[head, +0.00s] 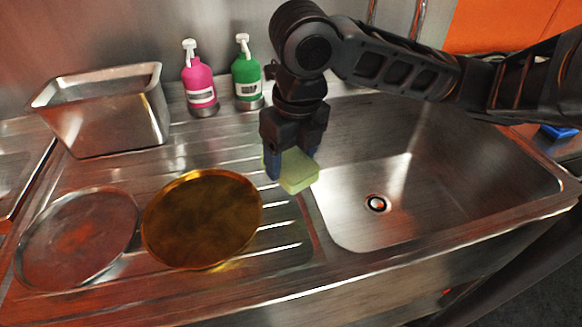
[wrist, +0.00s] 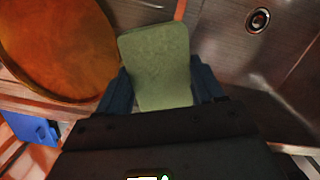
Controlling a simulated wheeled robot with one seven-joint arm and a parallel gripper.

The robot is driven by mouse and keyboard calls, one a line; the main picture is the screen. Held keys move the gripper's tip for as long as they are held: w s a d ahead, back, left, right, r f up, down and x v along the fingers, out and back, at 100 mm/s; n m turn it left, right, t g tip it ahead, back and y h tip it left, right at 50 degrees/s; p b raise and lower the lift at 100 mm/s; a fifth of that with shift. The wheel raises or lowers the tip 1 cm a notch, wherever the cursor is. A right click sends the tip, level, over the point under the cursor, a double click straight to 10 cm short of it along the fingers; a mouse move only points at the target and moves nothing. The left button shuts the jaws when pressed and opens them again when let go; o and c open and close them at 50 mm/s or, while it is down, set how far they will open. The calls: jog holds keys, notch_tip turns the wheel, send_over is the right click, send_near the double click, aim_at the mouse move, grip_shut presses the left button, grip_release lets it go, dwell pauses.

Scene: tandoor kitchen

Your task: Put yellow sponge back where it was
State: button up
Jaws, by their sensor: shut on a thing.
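The yellow sponge (head: 297,172) is a pale yellow-green block. My gripper (head: 291,168) is shut on it, with one finger on each side. It is at the boundary between the ribbed drainboard and the sink basin; whether it touches the steel below cannot be told. In the wrist view the sponge (wrist: 158,62) sticks out beyond the two blue-grey fingers (wrist: 160,92). The arm reaches in from the right and hides part of the back wall.
A brass-coloured round plate (head: 203,218) and a steel plate (head: 78,237) lie on the drainboard (head: 190,150). A steel container (head: 108,115), a pink bottle (head: 200,82) and a green bottle (head: 247,75) stand behind. The sink basin (head: 400,170) is empty. A blue object (head: 558,131) is at far right.

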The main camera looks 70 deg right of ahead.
aim_at(292, 161)
notch_tip(292, 161, down, 4)
jog(key=shift+r, duration=0.25)
jog(key=shift+f+b, duration=0.35)
jog(key=shift+b, duration=0.1)
jog(key=o, duration=0.9)
jog(key=shift+o, duration=0.2)
jog(key=shift+r+p, duration=0.5)
jog(key=shift+p, duration=0.05)
jog(key=r, duration=0.3)
jog(key=r+p, duration=0.1)
jog(key=r, duration=0.2)
jog(key=s+r+p, duration=0.1)
jog(key=r, duration=0.3)
jog(key=shift+a, duration=0.25)
jog(key=shift+s+a+r+p, duration=0.1)
jog(key=shift+s+r+p, duration=0.05)
jog(key=shift+r+p, duration=0.9)
